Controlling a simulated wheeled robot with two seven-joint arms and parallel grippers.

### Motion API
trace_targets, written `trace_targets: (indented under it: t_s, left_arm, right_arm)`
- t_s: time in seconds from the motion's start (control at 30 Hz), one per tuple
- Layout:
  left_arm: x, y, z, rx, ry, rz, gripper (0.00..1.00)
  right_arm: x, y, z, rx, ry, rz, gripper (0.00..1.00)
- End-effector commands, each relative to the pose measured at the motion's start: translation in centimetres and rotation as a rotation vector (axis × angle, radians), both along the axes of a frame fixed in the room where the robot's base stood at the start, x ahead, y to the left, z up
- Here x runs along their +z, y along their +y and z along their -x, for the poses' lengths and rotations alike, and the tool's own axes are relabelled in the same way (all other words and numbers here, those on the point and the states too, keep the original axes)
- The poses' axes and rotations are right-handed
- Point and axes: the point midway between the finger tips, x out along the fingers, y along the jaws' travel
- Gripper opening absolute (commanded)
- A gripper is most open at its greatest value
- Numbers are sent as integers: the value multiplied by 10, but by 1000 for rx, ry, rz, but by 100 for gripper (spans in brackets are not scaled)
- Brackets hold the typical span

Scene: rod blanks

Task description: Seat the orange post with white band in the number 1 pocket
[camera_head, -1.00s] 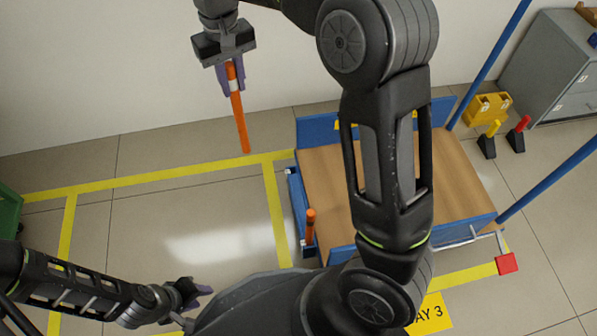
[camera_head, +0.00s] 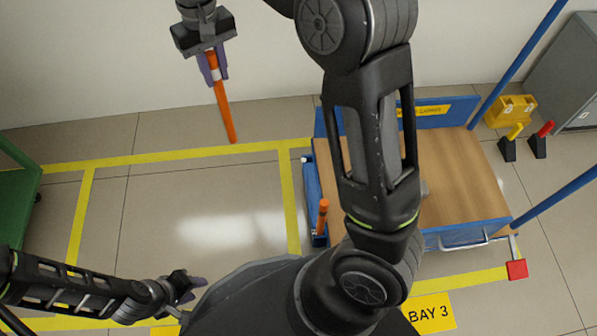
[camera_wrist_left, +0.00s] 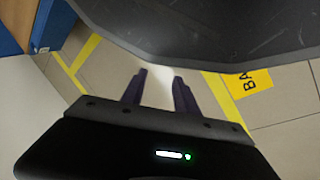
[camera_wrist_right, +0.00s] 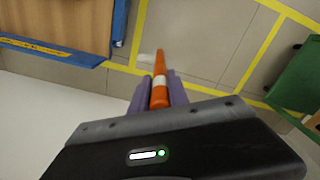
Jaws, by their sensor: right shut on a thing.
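The orange post with a white band (camera_head: 225,112) is in my right gripper (camera_head: 214,70), at the upper left of the head view. The gripper is shut on its upper part, by the white band, and the post hangs tilted in clear space. The right wrist view shows the post (camera_wrist_right: 159,68) between the purple fingers (camera_wrist_right: 157,92). My left gripper (camera_head: 192,287) is low in the head view, its fingers (camera_wrist_left: 158,88) apart and empty in the left wrist view. A second orange post (camera_head: 322,216) stands at the cart's left side. I can make out no number 1 pocket.
A blue cart with a wooden deck (camera_head: 460,170) stands right of centre, partly hidden by my right arm. A green cart (camera_head: 15,205) is at the left edge. Yellow lines mark the floor, which is open between the carts. A grey cabinet (camera_head: 570,75) stands upper right.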

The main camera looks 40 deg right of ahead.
Motion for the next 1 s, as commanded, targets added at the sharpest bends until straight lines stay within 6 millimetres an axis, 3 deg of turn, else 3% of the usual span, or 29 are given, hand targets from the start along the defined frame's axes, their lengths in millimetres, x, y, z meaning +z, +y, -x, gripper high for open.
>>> trace_targets:
  t_s: [0.1,0.2,0.33,0.57,0.73,0.83,1.0]
  left_arm:
    - [0,0,0,-1,0,0,37]
    - [0,0,0,-1,0,0,45]
    - [-1,0,0,-1,-1,0,56]
    - [-5,0,-1,1,-2,0,74]
    - [-8,0,-1,1,-4,-1,74]
    - [-9,0,-2,2,-5,-1,74]
    - [-9,0,-2,2,-5,-1,74]
  right_arm:
    - [0,0,0,0,-1,0,0]
    - [-1,-3,0,1,0,0,0]
    - [-12,-23,0,18,3,-4,0]
    - [-55,-112,11,115,7,-11,0]
    - [-88,-181,32,209,2,-8,0]
    - [-99,-207,43,252,1,-3,0]
    - [-106,-221,50,283,-1,0,0]
